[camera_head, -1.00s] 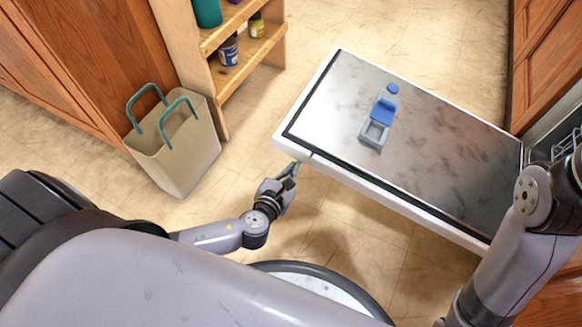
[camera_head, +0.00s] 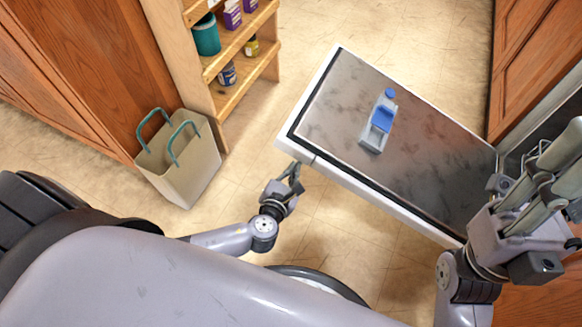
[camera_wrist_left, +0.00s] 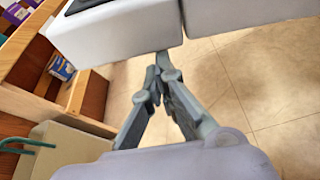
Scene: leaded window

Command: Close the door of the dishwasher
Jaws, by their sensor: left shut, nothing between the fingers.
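The dishwasher door (camera_head: 335,105) stands open, its steel inner panel facing up inside a white rim. A blue and grey detergent dispenser (camera_head: 379,122) is set in the panel. My left gripper (camera_head: 296,170) is shut and empty beside the door's near front corner. In the left wrist view, my left fingertips (camera_wrist_left: 161,62) meet just below the white door edge (camera_wrist_left: 120,32); I cannot tell whether they touch it. My right gripper (camera_head: 530,190) is at the right by the door's hinge end, over the dishwasher opening.
A beige bag (camera_head: 182,160) with teal handles stands on the floor at left, by a wooden shelf (camera_head: 245,85) holding jars and boxes. Wooden cabinets (camera_head: 530,60) flank the dishwasher. The tiled floor (camera_head: 430,40) beyond the door is clear.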

